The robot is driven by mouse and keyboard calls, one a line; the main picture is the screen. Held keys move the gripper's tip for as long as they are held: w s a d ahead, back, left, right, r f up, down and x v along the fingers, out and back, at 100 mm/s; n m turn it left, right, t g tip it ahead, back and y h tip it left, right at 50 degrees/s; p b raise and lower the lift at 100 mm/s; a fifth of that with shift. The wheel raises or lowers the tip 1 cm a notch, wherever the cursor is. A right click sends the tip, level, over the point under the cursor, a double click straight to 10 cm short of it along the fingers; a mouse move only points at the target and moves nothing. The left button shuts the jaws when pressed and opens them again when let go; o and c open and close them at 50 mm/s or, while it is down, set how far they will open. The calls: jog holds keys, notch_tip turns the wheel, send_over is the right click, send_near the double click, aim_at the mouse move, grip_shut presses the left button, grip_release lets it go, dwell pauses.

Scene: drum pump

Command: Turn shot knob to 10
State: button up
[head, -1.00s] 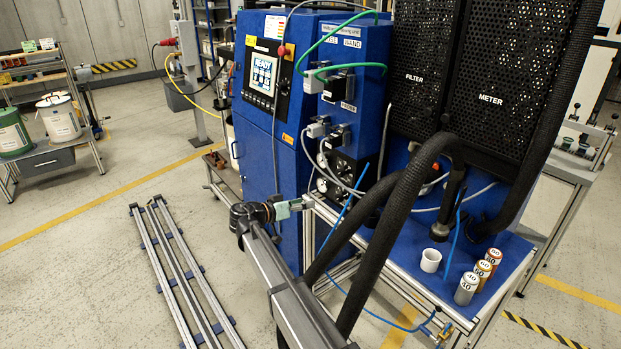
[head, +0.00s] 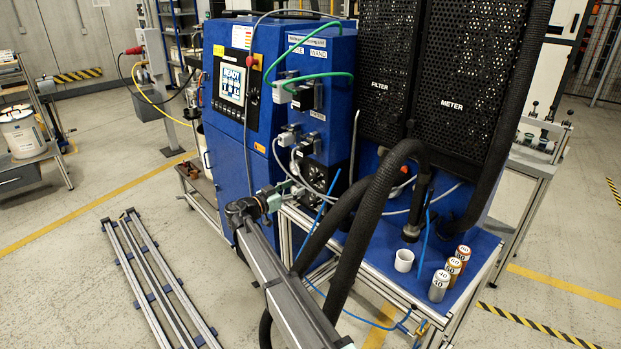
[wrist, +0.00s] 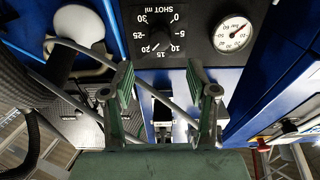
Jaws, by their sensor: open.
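The shot knob (wrist: 158,38) is black, on a black plate marked "SHOT ML" with numbers from 0 to 30, seen upside down at the top of the wrist view. Its exact setting is hard to read; a pale mark shows near 15 to 20. My green-fingered gripper (wrist: 159,85) is open and empty. Its two fingertips stand apart, left and right below the knob in the picture, not around it. In the head view my gripper (head: 278,194) is beside the blue machine's lower front, close to the dial panel (head: 322,178); the knob is too small to tell there.
A round white gauge (wrist: 233,34) sits right of the knob in the wrist view. Grey cables cross near the left finger. Thick black hoses (head: 365,220) hang beside my arm in the head view. A blue-topped table (head: 465,245) carries a white cup (head: 404,260) and several numbered cans.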

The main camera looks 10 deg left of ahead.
aim_at(311, 180)
jog(key=p+x, duration=0.2)
jog(key=x, duration=0.6)
grip_shut()
